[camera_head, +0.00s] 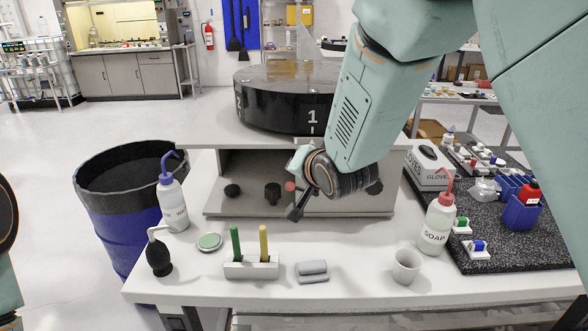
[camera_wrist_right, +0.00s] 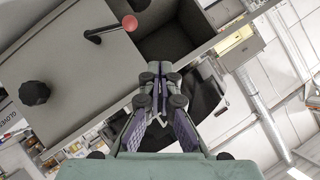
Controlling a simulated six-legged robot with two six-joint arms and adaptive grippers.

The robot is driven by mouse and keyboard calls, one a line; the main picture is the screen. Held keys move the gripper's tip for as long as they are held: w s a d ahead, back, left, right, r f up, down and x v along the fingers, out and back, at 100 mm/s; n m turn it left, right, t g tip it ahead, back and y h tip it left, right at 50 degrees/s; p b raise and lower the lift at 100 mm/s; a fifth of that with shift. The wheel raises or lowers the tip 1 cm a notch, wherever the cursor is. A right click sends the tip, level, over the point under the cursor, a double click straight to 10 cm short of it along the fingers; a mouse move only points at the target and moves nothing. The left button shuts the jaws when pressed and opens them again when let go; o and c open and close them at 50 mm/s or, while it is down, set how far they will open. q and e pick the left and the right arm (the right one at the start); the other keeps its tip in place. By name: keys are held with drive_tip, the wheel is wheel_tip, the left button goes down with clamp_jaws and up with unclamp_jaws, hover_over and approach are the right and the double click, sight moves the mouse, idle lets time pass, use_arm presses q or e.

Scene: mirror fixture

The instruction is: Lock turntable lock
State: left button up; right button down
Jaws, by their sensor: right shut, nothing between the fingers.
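The black round turntable (camera_head: 287,97), with white numbers on its side, sits on top of a grey fixture (camera_head: 215,208). A lever with a red ball end (camera_head: 290,186) shows on the fixture's front, just left of my right wrist. The right wrist view shows this lever's red ball (camera_wrist_right: 130,22) and its black arm, mounted on a grey panel. My right gripper (camera_head: 296,210) is in front of the fixture. In the wrist view its fingers (camera_wrist_right: 160,80) are together, empty and apart from the lever. My left gripper is out of view.
The table ahead holds a white holder (camera_head: 250,267) with green and yellow sticks, a grey cup (camera_head: 406,266), a soap bottle (camera_head: 437,225) and a wash bottle (camera_head: 173,202). A blue bin (camera_head: 125,232) stands left.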

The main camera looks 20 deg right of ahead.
drive_tip(key=s+d+f+n+g, duration=0.2)
drive_tip(key=s+f+g, duration=0.1)
drive_tip(key=s+f, duration=0.75)
drive_tip(key=s+d+f+n+g, duration=0.15)
drive_tip(key=s+f+g, duration=0.25)
drive_tip(key=s+f, duration=0.7)
drive_tip(key=s+d+f+n+g, duration=0.1)
drive_tip(key=s+f+g, duration=0.1)
drive_tip(key=s+f, duration=0.35)
drive_tip(key=s+f+n+g+h, duration=0.1)
drive_tip(key=s+f+g, duration=0.1)
drive_tip(key=s, duration=0.7)
drive_tip(key=s+d+f+n+g, duration=0.1)
drive_tip(key=s+f, duration=0.2)
drive_tip(key=s, duration=0.4)
wheel_tip(320, 180, down, 14)
drive_tip(key=b, duration=1.3)
drive_tip(key=shift+s+a+g+b, duration=0.15)
drive_tip(key=shift+s+g+b, duration=0.15)
drive_tip(key=shift+s+b, duration=0.05)
drive_tip(key=shift+r, duration=0.15)
